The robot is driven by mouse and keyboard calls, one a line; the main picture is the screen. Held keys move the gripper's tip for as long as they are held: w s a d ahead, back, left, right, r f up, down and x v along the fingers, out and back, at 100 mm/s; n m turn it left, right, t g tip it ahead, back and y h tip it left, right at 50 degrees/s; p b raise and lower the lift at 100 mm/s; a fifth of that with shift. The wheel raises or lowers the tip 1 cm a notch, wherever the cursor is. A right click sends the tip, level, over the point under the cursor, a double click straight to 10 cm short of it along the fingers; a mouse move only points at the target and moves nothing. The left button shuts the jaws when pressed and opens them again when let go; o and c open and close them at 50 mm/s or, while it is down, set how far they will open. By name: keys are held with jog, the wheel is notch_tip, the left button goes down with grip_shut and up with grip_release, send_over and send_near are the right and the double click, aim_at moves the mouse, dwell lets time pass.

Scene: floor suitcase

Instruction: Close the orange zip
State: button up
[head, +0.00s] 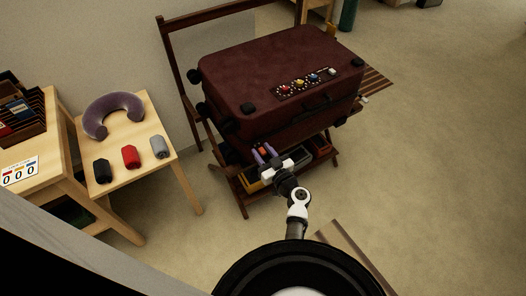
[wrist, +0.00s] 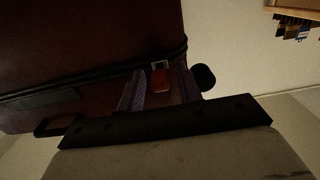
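The maroon suitcase (head: 285,75) lies shut on a wooden folding rack; its side and dark zip seam fill the upper left of the wrist view (wrist: 80,40). An orange zip pull (wrist: 161,79) with a pale upper part hangs at the seam near the suitcase's corner. My gripper (head: 262,150) is at the suitcase's near side, below the lid edge. In the wrist view, its two purple-grey fingers (wrist: 160,87) stand apart on either side of the pull, with gaps visible. I cannot tell whether either finger touches it.
Colored dials (head: 300,83) sit on the suitcase top. A black wheel (wrist: 204,77) is just right of the fingers. Trays (head: 318,147) stand on the rack's lower shelf. A wooden table (head: 135,165) with a neck pillow (head: 113,115) stands left. The floor at right is clear.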

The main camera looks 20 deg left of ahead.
grip_shut()
jog(key=b, duration=1.1)
send_near(289, 125)
jog(key=a, duration=0.1)
jog(key=w+a, duration=0.1)
jog(key=a, duration=0.1)
jog(key=w+a, duration=0.1)
jog(key=shift+a+f, duration=0.2)
jog(key=shift+a, duration=0.05)
jog(key=shift+w+d+r+b, duration=0.25)
jog(key=shift+w+d+b, duration=0.15)
jog(key=shift+b, duration=0.1)
jog(key=shift+o, duration=0.9)
grip_release()
jog(key=shift+f, duration=0.1)
jog(key=shift+d, duration=0.15)
